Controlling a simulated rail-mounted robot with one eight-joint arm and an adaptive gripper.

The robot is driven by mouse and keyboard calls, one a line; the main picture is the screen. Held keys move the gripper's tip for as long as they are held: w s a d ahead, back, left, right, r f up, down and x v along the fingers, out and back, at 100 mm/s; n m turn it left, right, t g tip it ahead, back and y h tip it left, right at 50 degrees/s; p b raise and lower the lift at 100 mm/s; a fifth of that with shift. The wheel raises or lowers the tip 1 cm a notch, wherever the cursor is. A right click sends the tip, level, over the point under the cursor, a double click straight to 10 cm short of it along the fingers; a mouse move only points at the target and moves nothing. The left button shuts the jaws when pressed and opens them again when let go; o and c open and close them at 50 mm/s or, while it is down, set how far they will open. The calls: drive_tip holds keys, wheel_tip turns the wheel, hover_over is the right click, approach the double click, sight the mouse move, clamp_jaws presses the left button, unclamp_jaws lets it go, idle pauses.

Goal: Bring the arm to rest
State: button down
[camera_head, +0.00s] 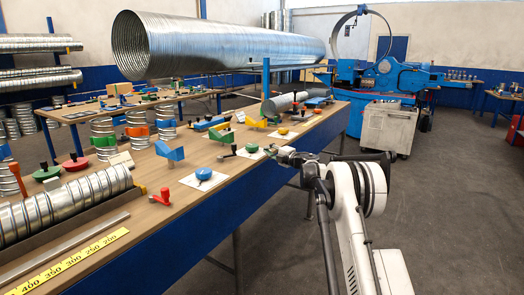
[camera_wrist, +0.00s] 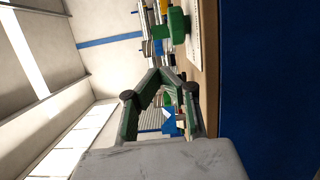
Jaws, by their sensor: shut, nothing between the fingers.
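My gripper (camera_head: 280,152) is at the end of my white arm, beside the front edge of the long workbench (camera_head: 190,195) in the head view. It is empty, with its fingers closed together. In the wrist view the gripper's green and black fingers (camera_wrist: 166,76) meet ahead of the camera, with nothing between them. The wrist picture is turned sideways, with the bench edge upright on the right. A green-handled part (camera_wrist: 174,27) shows past the fingers there. Whether the fingers touch anything on the bench cannot be told.
A blue knob (camera_head: 204,174), a red crank (camera_head: 163,197) and a green knob (camera_head: 252,148) lie on the bench near its front edge. A large spiral duct (camera_head: 220,47) runs behind. A blue machine (camera_head: 385,75) and a white cabinet (camera_head: 388,128) stand farther back. The right floor is open.

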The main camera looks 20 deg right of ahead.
idle(0.5)
drive_tip(key=s+a+r+m+t+h, duration=0.15)
drive_tip(key=s+r+m+h, duration=0.35)
drive_tip(key=r, duration=0.7)
drive_tip(key=s+a+r+m+t+h, duration=0.1)
drive_tip(key=s+a+r+m+h, duration=0.15)
drive_tip(key=s+r+m, duration=0.75)
drive_tip(key=s+a+r+g+h+p, duration=0.1)
drive_tip(key=s+a+r+g+h, duration=0.1)
drive_tip(key=s+r+h, duration=0.4)
drive_tip(key=s+a+f+m+g+y, duration=0.1)
drive_tip(key=s+a+f+m+g, duration=0.15)
drive_tip(key=s, duration=0.85)
drive_tip(key=s+a+f+m+g+y, duration=0.1)
drive_tip(key=s+a+f+m, duration=0.25)
drive_tip(key=s, duration=0.65)
drive_tip(key=s+a+f+g+y, duration=0.1)
drive_tip(key=s+a+f+g, duration=0.1)
drive_tip(key=s+f, duration=0.4)
drive_tip(key=s+a+f+m+g+y+p, duration=0.1)
drive_tip(key=s+a+f+g, duration=0.1)
drive_tip(key=s+a+f, duration=0.2)
drive_tip(key=s+a+f+g+y, duration=0.2)
drive_tip(key=s+f, duration=0.7)
drive_tip(key=s, duration=0.9)
drive_tip(key=shift+a+f+m, duration=0.15)
drive_tip(key=shift+a+m, duration=0.25)
drive_tip(key=shift+a, duration=0.7)
drive_tip(key=shift+d, duration=0.1)
